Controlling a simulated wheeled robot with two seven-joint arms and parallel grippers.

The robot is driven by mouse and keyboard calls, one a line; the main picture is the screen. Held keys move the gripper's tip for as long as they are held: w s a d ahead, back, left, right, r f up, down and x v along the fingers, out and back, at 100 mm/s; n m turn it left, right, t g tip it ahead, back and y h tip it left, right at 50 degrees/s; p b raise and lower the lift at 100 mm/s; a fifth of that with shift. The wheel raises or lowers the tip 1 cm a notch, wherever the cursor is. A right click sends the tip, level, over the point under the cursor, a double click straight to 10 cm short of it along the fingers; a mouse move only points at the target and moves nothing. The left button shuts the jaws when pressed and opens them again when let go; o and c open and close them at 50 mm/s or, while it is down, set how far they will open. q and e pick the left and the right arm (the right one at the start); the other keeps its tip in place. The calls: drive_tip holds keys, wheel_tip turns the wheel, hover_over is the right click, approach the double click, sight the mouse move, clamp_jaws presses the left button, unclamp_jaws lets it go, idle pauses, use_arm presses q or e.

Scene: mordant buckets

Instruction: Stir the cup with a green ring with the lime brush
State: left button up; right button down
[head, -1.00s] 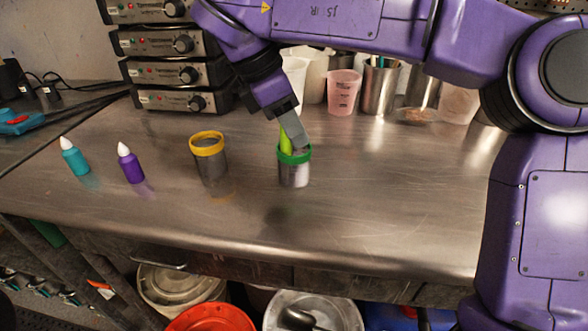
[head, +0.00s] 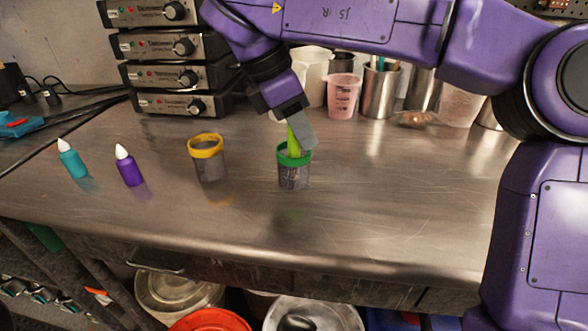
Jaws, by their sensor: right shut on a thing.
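The cup with a green ring (head: 293,178) stands upright on the steel bench, right of the cup with a yellow ring. The lime brush (head: 293,142) is upright with a slight tilt, its lower end hidden inside the green-ringed cup. My right gripper (head: 299,137) is shut on the lime brush just above the cup's rim. The gripper fingers partly hide the brush and the back of the rim. My left gripper is not in view.
A cup with a yellow ring (head: 208,166), a purple bottle (head: 129,168) and a teal bottle (head: 72,160) stand to the left. A pink cup (head: 342,97) and steel containers (head: 379,92) stand behind. The bench front and right are clear.

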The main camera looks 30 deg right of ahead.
wheel_tip(320, 180, up, 8)
drive_tip(key=p, duration=0.6)
drive_tip(key=shift+f, duration=0.25)
idle(2.1)
wheel_tip(320, 180, up, 3)
drive_tip(key=shift+p, duration=1.1)
